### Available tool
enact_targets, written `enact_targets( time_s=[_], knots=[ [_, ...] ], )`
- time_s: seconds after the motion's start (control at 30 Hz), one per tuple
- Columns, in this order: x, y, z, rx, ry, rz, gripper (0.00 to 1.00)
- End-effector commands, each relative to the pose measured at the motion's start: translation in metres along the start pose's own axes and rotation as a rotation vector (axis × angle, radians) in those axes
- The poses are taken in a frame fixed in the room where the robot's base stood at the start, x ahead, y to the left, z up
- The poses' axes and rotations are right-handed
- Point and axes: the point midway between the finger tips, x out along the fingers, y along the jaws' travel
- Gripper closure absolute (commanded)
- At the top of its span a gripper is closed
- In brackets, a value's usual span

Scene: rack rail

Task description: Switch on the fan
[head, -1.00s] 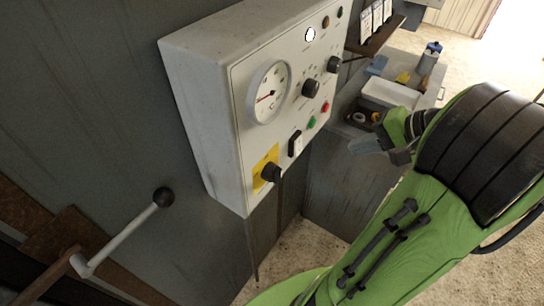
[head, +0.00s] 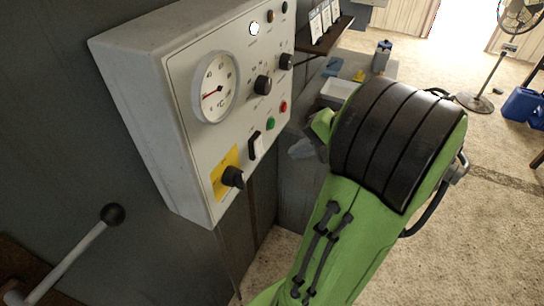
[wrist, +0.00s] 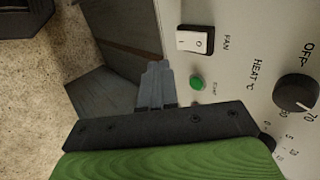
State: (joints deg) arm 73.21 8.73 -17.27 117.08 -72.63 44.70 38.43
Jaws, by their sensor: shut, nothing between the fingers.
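The fan switch is a rocker with a white face and black housing, labelled FAN; it shows in the wrist view (wrist: 195,40) and in the head view (head: 256,146), low on the white control panel (head: 150,120). Its face carries I and O marks; I cannot tell which side is pressed. My gripper (wrist: 156,72) is shut and empty, its fingertips just left of and below the switch in the wrist view, with no visible contact. In the head view my gripper's grey fingers (head: 301,148) show right of the panel, partly hidden by my arm.
A green start button (wrist: 197,83) sits beside the switch, with a red button (head: 283,106) and black knobs (head: 263,85) nearby. A black selector (head: 232,177) on a yellow plate is below. A lever (head: 75,255) juts out at left. A pedestal fan (head: 475,101) stands far right.

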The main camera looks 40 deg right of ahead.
Motion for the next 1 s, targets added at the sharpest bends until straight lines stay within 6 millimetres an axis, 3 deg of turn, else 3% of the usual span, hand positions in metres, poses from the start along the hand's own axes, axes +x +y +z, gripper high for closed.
enact_targets(
  time_s=[0.03, 0.17, 0.33, 1.0],
  knots=[
    [0.015, 0.003, 0.001, -0.002, -0.004, 0.000, 1.00],
    [0.043, 0.002, 0.001, -0.003, -0.004, 0.000, 1.00],
    [0.062, -0.018, 0.000, -0.004, -0.001, 0.001, 1.00],
    [0.075, -0.027, 0.000, -0.003, -0.001, -0.048, 1.00]
  ],
)
